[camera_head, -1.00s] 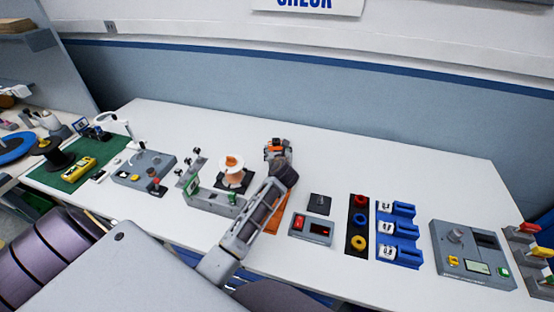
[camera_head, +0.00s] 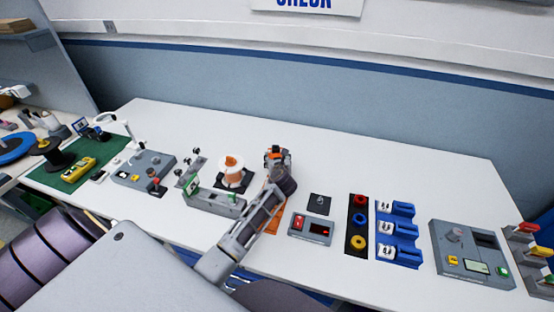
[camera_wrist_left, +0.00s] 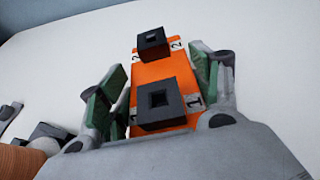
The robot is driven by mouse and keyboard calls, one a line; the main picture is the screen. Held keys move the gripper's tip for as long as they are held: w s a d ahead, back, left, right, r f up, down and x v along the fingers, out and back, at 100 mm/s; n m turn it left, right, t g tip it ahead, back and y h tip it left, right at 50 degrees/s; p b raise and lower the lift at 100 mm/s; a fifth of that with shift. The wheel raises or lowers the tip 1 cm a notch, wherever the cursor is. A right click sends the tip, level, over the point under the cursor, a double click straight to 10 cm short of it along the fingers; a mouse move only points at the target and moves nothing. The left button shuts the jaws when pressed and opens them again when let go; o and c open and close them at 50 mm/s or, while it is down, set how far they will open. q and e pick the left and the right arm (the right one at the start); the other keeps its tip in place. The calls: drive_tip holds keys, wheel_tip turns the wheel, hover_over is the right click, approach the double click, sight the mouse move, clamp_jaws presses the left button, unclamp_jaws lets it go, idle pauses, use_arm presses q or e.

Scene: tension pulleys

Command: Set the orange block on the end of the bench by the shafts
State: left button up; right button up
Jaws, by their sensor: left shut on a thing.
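The orange block (camera_wrist_left: 165,83) fills the middle of the left wrist view. It carries two dark square sockets, with labels 1 and 2 beside them. My left gripper (camera_wrist_left: 160,95) is shut on it, with green finger pads along both sides. In the head view the left gripper (camera_head: 277,156) is over the middle of the white bench (camera_head: 390,170), and only a little orange shows between its fingers. I cannot tell its height above the bench. Small upright posts (camera_head: 194,160) stand left of the gripper; I cannot tell whether these are the shafts. My right gripper is out of view.
A white spool with an orange top (camera_head: 232,172) and a grey fixture (camera_head: 214,202) stand left of my arm. The bench's back strip is clear.

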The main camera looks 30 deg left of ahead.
use_arm(q)
drive_tip(key=o, duration=1.4)
drive_tip(key=shift+f, duration=0.1)
drive_tip(key=shift+o, duration=0.2)
drive_tip(key=shift+b+v, duration=0.55)
drive_tip(key=shift+v, duration=5.5)
drive_tip(key=shift+c, duration=0.2)
